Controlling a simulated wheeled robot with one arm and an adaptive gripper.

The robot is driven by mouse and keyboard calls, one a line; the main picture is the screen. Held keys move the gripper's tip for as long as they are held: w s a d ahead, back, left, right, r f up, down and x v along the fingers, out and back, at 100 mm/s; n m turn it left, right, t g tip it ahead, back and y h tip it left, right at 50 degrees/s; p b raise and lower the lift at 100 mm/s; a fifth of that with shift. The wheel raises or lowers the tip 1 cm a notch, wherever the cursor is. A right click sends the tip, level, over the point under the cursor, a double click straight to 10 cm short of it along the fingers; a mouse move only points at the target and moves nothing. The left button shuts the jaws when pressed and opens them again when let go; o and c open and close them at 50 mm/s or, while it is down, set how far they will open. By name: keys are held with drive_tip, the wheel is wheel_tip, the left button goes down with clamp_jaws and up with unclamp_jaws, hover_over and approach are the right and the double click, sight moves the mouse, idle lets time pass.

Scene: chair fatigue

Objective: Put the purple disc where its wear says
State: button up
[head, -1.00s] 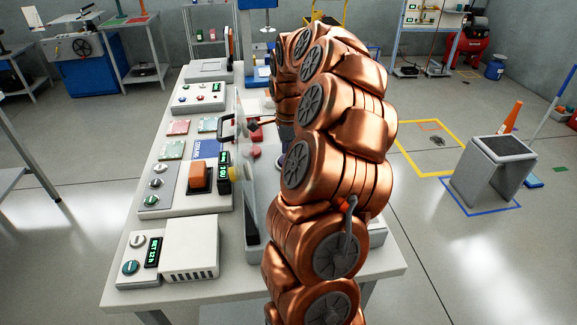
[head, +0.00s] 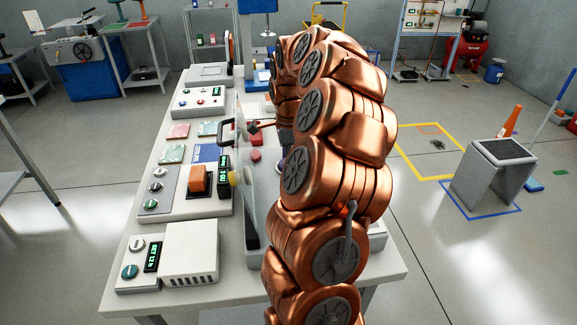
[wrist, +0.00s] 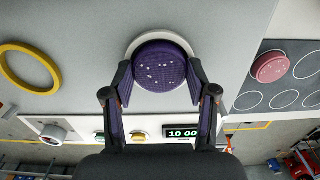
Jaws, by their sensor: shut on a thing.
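The purple disc (wrist: 160,66) has a rough face with several pale specks. In the wrist view it sits between the fingertips of my gripper (wrist: 160,92), which is shut on it. A round white pad or rim (wrist: 133,45) shows behind the disc; I cannot tell whether they touch. In the head view my copper-coloured arm hides the gripper and most of the disc's area.
In the wrist view, a yellow ring (wrist: 28,68) lies left on the grey surface. A pinkish-red disc (wrist: 271,66) sits right on a dark panel (wrist: 284,98) with outlined circles. A lit display (wrist: 182,133) is below. A clear upright panel (head: 240,200) stands beside my arm.

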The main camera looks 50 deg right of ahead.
drive_tip(key=shift+r, duration=2.35)
